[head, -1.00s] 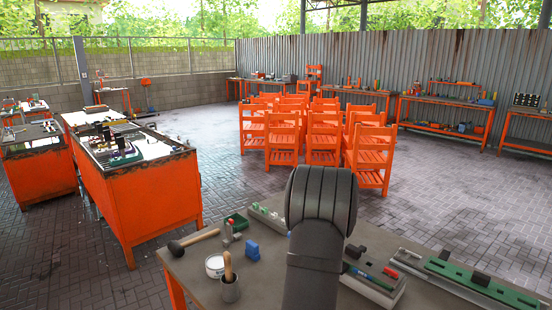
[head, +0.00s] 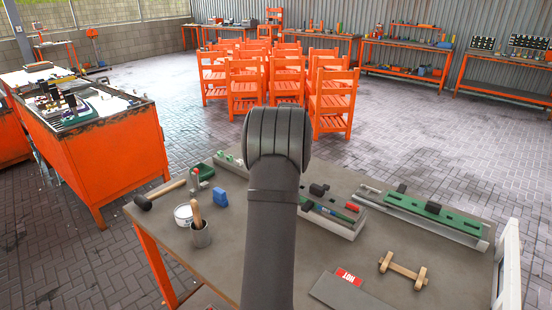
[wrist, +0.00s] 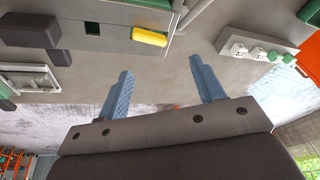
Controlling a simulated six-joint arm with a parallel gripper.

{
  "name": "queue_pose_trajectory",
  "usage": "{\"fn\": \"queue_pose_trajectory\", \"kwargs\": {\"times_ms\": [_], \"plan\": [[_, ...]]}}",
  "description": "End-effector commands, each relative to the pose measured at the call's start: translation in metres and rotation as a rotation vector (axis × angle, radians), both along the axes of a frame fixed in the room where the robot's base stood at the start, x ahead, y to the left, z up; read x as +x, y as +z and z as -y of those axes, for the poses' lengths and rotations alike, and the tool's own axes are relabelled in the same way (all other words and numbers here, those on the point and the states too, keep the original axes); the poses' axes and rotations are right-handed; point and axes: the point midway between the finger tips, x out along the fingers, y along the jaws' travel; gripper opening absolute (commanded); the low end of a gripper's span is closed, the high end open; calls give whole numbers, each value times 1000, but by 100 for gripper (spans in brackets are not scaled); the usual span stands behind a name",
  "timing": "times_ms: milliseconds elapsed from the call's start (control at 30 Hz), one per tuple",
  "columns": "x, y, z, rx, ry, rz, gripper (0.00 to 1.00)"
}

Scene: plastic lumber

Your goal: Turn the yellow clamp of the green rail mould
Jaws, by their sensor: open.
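The yellow clamp (wrist: 149,36) shows in the wrist view as a small bar on the edge of a grey and green body (wrist: 110,18) at the top of the picture. In the head view a long green rail mould (head: 465,221) with dark blocks lies at the right of the table; I cannot make out the yellow clamp there. My gripper (wrist: 161,76) is open and empty, its two blue fingers pointing towards the mould. The clamp appears beyond the fingertips, apart from them, between their lines. In the head view my arm hides the gripper.
The table (head: 250,225) holds a mallet (head: 160,194), a white tub (head: 184,214), a cup with a wooden handle (head: 200,232), a blue block (head: 224,198) and a wooden dumbbell-shaped piece (head: 403,270). A grey tray (head: 338,226) with tools lies beside the mould. Orange chairs stand behind.

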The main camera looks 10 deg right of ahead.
Motion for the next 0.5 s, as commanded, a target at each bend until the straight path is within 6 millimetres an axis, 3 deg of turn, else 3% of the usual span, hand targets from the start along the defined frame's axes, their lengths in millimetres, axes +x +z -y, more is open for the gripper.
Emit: {"fn": "queue_pose_trajectory", "kwargs": {"times_ms": [100, 300, 500], "plan": [[10, 39, 1, 50, -173, -74, 62], [4, 96, 1, 96, -450, -195, 62], [-7, 126, -1, 104, -607, -260, 62]]}}
